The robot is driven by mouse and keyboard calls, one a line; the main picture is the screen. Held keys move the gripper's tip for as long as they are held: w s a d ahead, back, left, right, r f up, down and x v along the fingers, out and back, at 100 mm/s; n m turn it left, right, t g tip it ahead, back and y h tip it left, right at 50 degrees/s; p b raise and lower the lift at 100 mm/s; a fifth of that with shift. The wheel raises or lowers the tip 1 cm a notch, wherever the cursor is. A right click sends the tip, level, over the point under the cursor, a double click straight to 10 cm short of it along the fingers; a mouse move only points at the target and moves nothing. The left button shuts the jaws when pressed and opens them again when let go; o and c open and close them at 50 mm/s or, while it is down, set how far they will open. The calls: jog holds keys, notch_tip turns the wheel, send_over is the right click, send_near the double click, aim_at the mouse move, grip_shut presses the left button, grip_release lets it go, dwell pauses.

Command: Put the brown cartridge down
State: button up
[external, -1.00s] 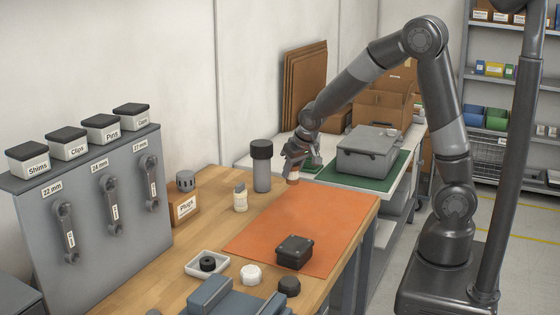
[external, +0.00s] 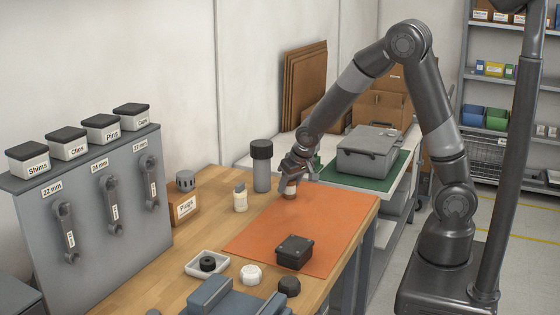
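The brown cartridge (external: 290,192) is small, with a pale band, and stands roughly upright at the far end of the orange mat (external: 330,215). My gripper (external: 291,180) points down from above and is shut on the cartridge's upper part. The fingers hide that upper part. The cartridge's lower end is at or very close to the mat; I cannot tell whether it touches.
A black box (external: 294,252) sits on the mat's near part. A grey case (external: 368,152) stands behind on a green mat. The mat's middle is clear.

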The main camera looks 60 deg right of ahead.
jog(key=shift+o, duration=0.9)
jog(key=shift+r, duration=0.15)
jog(key=v, duration=1.2)
jog(key=s+a+r+n, duration=0.1)
jog(key=s+r, duration=0.2)
jog(key=s, duration=0.4)
jog(key=s+a+r+n+y, duration=0.1)
jog(key=s+a+r+n, duration=0.1)
jog(key=s, duration=0.6)
jog(key=s+a+r+n+t, duration=0.1)
jog(key=s+r, duration=0.3)
jog(key=s, duration=0.3)
jog(key=shift+s+a+r+n+y, duration=0.15)
jog(key=shift+a+r+n+y, duration=0.15)
jog(key=shift+a+y, duration=0.1)
